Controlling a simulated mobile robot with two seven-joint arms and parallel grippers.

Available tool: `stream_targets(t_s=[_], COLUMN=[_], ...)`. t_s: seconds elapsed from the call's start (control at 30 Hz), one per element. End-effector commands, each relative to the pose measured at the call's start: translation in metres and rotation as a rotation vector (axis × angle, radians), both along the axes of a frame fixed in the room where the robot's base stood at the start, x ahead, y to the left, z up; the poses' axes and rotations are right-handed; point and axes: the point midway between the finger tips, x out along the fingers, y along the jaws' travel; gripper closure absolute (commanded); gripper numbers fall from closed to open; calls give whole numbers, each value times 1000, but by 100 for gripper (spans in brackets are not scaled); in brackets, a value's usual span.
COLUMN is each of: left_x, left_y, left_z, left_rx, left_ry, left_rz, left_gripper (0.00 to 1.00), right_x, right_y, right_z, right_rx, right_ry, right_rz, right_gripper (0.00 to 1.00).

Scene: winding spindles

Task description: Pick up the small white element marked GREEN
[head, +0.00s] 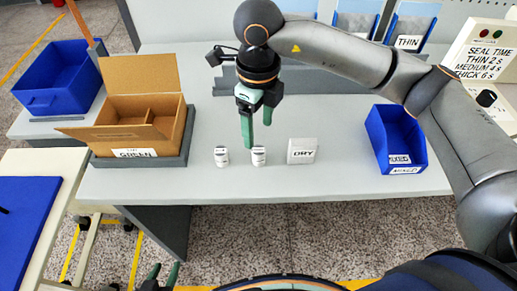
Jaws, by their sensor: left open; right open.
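Two small white elements stand near the table's front edge, a left one (221,156) and a right one (258,155). Both carry dark markings too small to read, so I cannot tell which is marked GREEN. My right gripper (257,134) reaches in from the right and points down. It is open and empty, with its green fingertips just above or behind the right element; I cannot tell whether they touch it. My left gripper (163,271) is open at the bottom edge, in front of the table and away from both elements; only its fingertip area shows.
A white block marked DRY (302,144) stands right of the elements. An open cardboard box (184,133) with a GREEN label is at left. Blue bins (60,93) and (376,131) stand far left and at right. A SEAL TIME panel (484,60) is at upper right.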

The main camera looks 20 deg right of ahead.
Motion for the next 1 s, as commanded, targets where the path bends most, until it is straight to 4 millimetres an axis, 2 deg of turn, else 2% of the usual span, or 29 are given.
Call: stream_targets(t_s=[0.1, 0.37, 0.63, 0.77, 0.97, 1.0], left_x=[0, 0, 0, 0, 0, 0], left_y=[0, 0, 0, 0, 0, 0], left_z=[2, 4, 11, 11, 11, 11], left_rx=[0, 0, 0, 0, 0, 0], left_ry=[0, -1, -2, -2, -2, -2], left_rz=[0, 0, 0, 0, -1, 0], left_gripper=[50, 50, 50, 50, 50, 50], right_x=[-1, -1, -2, -2, -2, -2], right_y=[0, 0, 1, 1, 1, 1], right_z=[-21, -44, -82, -91, -92, -92], right_rx=[0, 0, 0, 1, 1, 1], right_ry=[4, 1, 3, 1, 0, 0], right_rz=[0, 0, 0, 1, 1, 1], right_gripper=[26, 26, 26, 26, 26, 29])
